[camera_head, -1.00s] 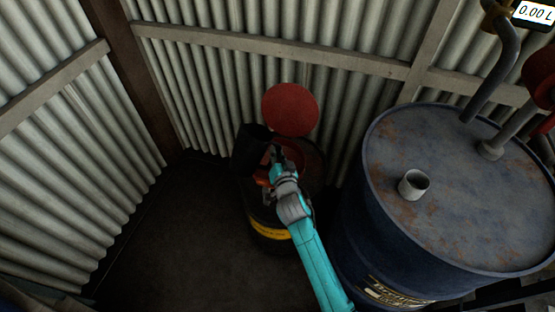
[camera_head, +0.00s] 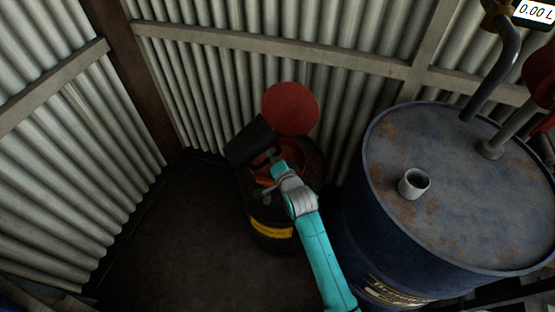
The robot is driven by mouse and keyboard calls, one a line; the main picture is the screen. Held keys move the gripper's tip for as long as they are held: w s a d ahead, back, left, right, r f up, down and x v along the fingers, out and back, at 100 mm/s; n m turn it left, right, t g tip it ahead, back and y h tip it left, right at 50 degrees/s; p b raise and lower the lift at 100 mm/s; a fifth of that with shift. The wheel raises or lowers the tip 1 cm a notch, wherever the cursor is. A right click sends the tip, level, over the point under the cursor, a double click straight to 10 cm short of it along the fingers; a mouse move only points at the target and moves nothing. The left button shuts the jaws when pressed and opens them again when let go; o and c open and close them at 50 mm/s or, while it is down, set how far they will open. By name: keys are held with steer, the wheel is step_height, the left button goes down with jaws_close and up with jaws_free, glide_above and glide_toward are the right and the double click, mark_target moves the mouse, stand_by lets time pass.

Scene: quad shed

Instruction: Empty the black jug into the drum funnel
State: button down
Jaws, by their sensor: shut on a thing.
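The black jug (camera_head: 250,141) is tilted over the left side of the red funnel (camera_head: 299,149) on the small dark drum (camera_head: 263,212) with a yellow band. My gripper (camera_head: 267,172) is shut on the jug, at its near side. The fingers are small and partly hidden by the wrist. The jug's mouth and any liquid stream cannot be made out. The funnel's round red lid (camera_head: 290,108) stands open behind it. My turquoise arm reaches in from the lower right and hides part of the funnel and drum.
A large rusty blue drum (camera_head: 455,190) stands close on the right, with a short open pipe stub (camera_head: 414,183) and pipework on top. Corrugated walls (camera_head: 215,85) close in behind and at left. The dark floor (camera_head: 170,240) at left is clear. A display (camera_head: 534,12) reads 0.00 L.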

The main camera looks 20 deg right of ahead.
mark_target(262, 166)
steer(key=shift+a+r+m, duration=0.2)
steer(key=shift+r+m, duration=0.05)
steer(key=shift+m, duration=0.15)
steer(key=shift+f, duration=0.1)
steer(key=shift+a+f+m+y+p, duration=0.3)
steer(key=shift+f+m+y+p, duration=0.25)
steer(key=shift+m+p, duration=0.25)
steer(key=shift+s+a+f+m+y+p, duration=0.1)
steer(key=shift+s+a+m+y+p, duration=0.1)
steer(key=shift+a, duration=0.35)
steer(key=shift+s+a+m+y+p, duration=0.1)
steer(key=shift+a+y, duration=0.05)
steer(key=shift+a, duration=0.45)
steer(key=shift+a+f+m+y+p, duration=0.25)
steer(key=shift+f+m+p, duration=0.35)
steer(key=shift+p, duration=0.4)
stand_by(1.1)
